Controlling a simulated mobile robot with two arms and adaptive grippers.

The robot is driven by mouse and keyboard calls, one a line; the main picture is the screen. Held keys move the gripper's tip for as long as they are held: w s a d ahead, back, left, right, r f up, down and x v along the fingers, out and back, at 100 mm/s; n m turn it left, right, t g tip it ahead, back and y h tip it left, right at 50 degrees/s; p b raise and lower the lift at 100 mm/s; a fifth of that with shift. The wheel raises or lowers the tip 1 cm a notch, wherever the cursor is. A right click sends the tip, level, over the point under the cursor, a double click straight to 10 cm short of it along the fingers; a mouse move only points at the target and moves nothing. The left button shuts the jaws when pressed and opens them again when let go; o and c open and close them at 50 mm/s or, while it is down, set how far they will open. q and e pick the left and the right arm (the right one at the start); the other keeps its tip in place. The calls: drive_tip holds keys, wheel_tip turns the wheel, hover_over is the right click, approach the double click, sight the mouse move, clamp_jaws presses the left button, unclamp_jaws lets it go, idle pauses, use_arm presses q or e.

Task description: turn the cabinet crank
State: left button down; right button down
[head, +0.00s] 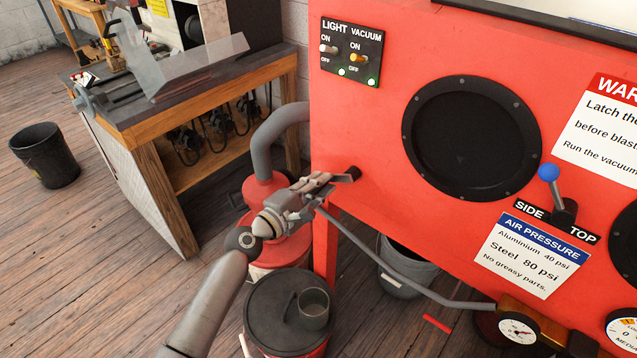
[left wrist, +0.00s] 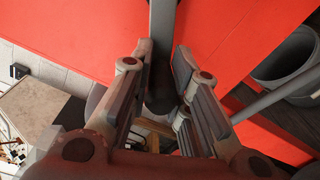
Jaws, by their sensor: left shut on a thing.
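The cabinet crank (head: 353,174) sits on the front of the red cabinet, low at its left side. In the left wrist view, its grey arm (left wrist: 163,20) comes down from the top of the picture, and its dark handle (left wrist: 162,92) lies between my finger pads. My left gripper (head: 328,184) is shut on this handle, close in front of the red panel. In the left wrist view, the fingers (left wrist: 160,100) stand on both sides of the handle. Part of the crank is hidden by the fingers in the head view. My right gripper is not in view.
The red cabinet (head: 365,130) has a round black port (head: 470,138), a switch plate (head: 351,52) and a blue-knobbed lever (head: 549,173). A grey hose (head: 278,130), a red canister (head: 270,248) and a bucket (head: 408,275) stand below and beside it. A workbench (head: 190,110) is at left.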

use_arm(q)
drive_tip(key=shift+s+f, duration=0.1)
drive_tip(key=shift+f, duration=0.2)
drive_tip(key=c, duration=1.7)
unclamp_jaws()
drive_tip(key=o, duration=0.4)
drive_tip(key=shift+r, duration=0.15)
drive_tip(key=v, duration=1.2)
